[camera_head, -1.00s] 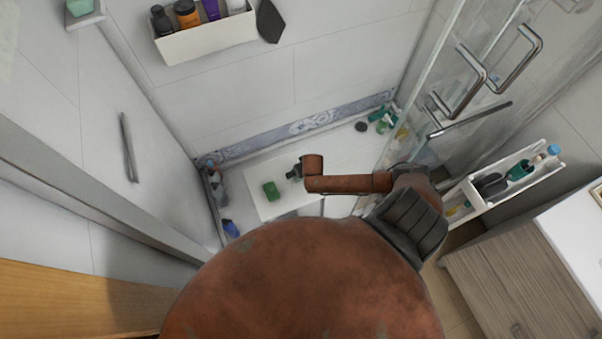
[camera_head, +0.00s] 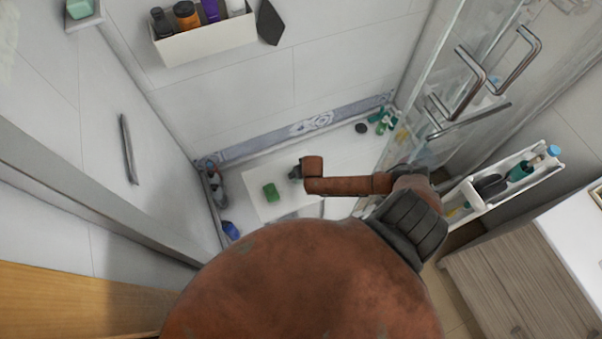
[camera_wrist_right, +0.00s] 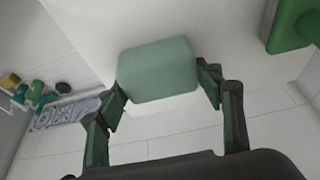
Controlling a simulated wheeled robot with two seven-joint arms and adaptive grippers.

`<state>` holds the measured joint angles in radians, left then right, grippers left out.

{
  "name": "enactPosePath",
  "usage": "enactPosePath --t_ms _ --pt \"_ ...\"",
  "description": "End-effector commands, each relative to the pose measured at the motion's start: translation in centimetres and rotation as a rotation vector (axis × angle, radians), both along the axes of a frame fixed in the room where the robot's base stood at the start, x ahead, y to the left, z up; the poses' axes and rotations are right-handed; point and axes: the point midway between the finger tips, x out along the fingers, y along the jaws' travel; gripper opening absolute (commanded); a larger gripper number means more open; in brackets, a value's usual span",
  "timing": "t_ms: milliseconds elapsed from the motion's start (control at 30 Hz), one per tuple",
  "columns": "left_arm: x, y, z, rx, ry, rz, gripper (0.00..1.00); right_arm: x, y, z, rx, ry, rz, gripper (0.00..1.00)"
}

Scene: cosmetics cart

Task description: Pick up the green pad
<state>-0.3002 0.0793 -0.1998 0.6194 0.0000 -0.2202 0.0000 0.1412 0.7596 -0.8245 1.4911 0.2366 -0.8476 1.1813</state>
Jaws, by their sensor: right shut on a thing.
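My right gripper (camera_wrist_right: 165,92) is shut on a pale green pad (camera_wrist_right: 158,70), a rounded block between its two dark green fingers. In the head view my right gripper (camera_head: 295,174) shows small and dark at the end of my brown arm, over the white bench; the pad it holds cannot be made out there. A brighter green block (camera_head: 271,192) lies on the bench to the left of the gripper. It also shows at the upper right of the right wrist view (camera_wrist_right: 292,25), apart from the fingers. My left gripper is not in view.
The white bench (camera_head: 262,208) stands in the shower. Several bottles lie along the shower floor's edges, one of them blue (camera_head: 231,230). A glass door with metal handles (camera_head: 470,80) is at the right, beside a white cart (camera_head: 478,212). A wall shelf (camera_head: 205,42) holds bottles.

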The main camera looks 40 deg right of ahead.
Motion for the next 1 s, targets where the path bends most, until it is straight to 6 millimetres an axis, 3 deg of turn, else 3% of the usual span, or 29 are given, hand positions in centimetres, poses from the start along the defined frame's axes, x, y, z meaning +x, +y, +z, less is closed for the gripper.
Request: enactPosePath --t_ms 167,300,567,800,1000 --pt "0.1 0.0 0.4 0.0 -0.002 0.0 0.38 0.1 0.0 1.2 0.001 -0.002 -0.001 0.37" --pt "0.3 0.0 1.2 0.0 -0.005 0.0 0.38 0.1 0.0 3.6 0.001 -0.004 0.001 0.37" --pt "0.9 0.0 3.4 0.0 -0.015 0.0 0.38 -5.1 1.3 9.5 0.002 0.0 0.0 0.37" --pt "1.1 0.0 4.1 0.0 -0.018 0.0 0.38 -10.5 2.7 11.5 0.003 0.003 -0.001 0.37" --pt "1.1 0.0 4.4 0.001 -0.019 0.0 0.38 -12.8 3.3 12.7 0.0 0.0 0.0 0.37"
